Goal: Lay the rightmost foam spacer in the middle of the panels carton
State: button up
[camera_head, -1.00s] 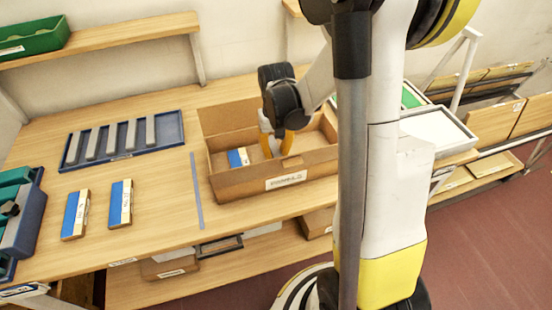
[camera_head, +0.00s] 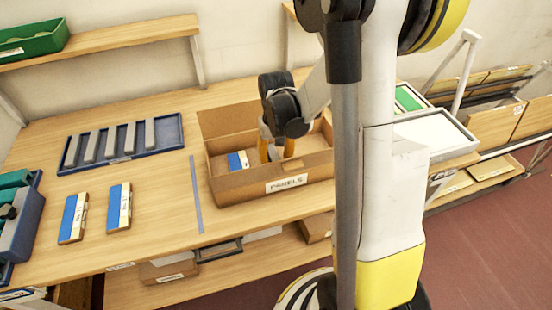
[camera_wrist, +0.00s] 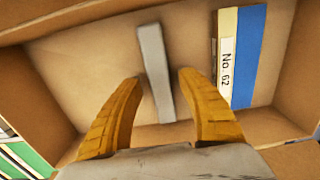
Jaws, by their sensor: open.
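The panels carton (camera_head: 250,187) is an open brown box on the bench with a PANELS label on its front. A blue and white panel (camera_head: 238,161) lies in its left part; the wrist view shows this panel (camera_wrist: 243,58), marked No. 62, at right. A grey foam spacer (camera_wrist: 156,75) lies on the carton floor near the middle in the wrist view, apart from the panel. My gripper (camera_head: 276,158) is down in the carton. Its yellow fingers (camera_wrist: 157,82) are open on either side of the spacer, with gaps on both sides. The spacer is hidden in the head view.
A blue tray (camera_head: 170,149) with several grey spacers stands left of the carton; its right end is bare. Two blue and white panels (camera_head: 73,218) (camera_head: 119,207) lie in front of it. A blue strip (camera_head: 196,195) marks the bench. A white tray (camera_head: 437,134) stands right.

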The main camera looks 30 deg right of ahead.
aim_at(276, 160)
notch_tip(276, 160, up, 11)
jog(key=p, duration=0.4)
jog(key=s+a+r+n+t, duration=0.3)
jog(key=s+a+r+t, duration=0.4)
jog(key=s+a+r, duration=0.4)
jog(key=shift+a+r, duration=0.2)
jog(key=shift+a, duration=1.05)
